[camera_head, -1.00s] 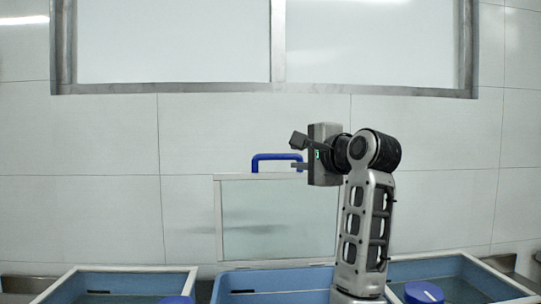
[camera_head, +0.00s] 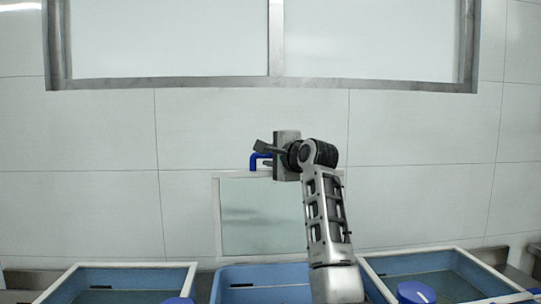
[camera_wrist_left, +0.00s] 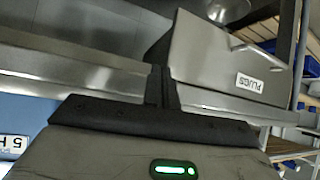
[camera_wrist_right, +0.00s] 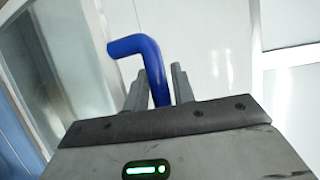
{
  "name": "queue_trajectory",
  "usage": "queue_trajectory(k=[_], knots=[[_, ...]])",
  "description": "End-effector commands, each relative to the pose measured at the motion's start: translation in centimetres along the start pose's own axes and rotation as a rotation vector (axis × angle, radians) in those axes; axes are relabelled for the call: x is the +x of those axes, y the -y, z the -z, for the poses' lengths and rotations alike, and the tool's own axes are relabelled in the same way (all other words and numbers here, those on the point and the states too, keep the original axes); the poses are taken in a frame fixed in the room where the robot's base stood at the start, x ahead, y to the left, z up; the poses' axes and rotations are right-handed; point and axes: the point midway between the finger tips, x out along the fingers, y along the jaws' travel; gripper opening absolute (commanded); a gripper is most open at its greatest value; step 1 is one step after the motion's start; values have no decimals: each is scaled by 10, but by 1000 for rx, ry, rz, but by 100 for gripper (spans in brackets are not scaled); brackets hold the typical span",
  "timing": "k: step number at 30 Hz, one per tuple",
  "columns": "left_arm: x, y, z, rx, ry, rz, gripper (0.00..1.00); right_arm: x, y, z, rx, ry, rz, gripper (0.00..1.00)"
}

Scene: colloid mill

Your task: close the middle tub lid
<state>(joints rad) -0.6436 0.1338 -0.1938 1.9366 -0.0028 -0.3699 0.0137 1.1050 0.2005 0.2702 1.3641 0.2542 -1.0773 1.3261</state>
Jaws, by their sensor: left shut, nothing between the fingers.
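The middle tub (camera_head: 262,280) is light blue, at the bottom centre of the head view. Its lid (camera_head: 262,215), a clear panel in a pale frame, stands upright and open at the tub's back. The lid's blue handle (camera_head: 256,160) is at the top edge, partly hidden by my right gripper (camera_head: 264,156). In the right wrist view, the handle (camera_wrist_right: 150,62) runs between the parted fingers of the right gripper (camera_wrist_right: 158,85); firm contact cannot be told. My left gripper (camera_wrist_left: 161,88) is shut and empty in the left wrist view, and out of the head view.
Tubs with blue-handled lids stand at left (camera_head: 125,275) and right (camera_head: 430,270). A tiled wall (camera_head: 420,150) with a window rises behind. A grey metal box labelled PLUGS (camera_wrist_left: 215,65) is near the left gripper.

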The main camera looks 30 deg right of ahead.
Motion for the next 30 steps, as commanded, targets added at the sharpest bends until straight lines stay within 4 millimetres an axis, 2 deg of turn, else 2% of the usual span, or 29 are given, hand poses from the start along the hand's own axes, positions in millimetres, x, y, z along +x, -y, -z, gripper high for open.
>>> queue_trajectory(k=[1,3,4,11,17,23,30], knots=[[0,0,0,-1,1,0,0,0,0,0,0,0,0,22],[0,-1,-1,-1,2,-1,0,0,0,0,0,0,0,3],[0,-1,-1,-1,2,-1,0,0,0,0,0,0,0,0],[0,-3,-3,-2,7,-5,0,-2,0,-1,0,0,1,0],[1,-4,-6,-2,9,-8,0,-19,-5,-8,-2,2,2,0],[3,-5,-6,-3,4,-10,0,-53,-16,-23,-1,2,4,0],[9,-6,-12,-5,0,-12,0,-97,-42,-40,-6,2,19,0]])
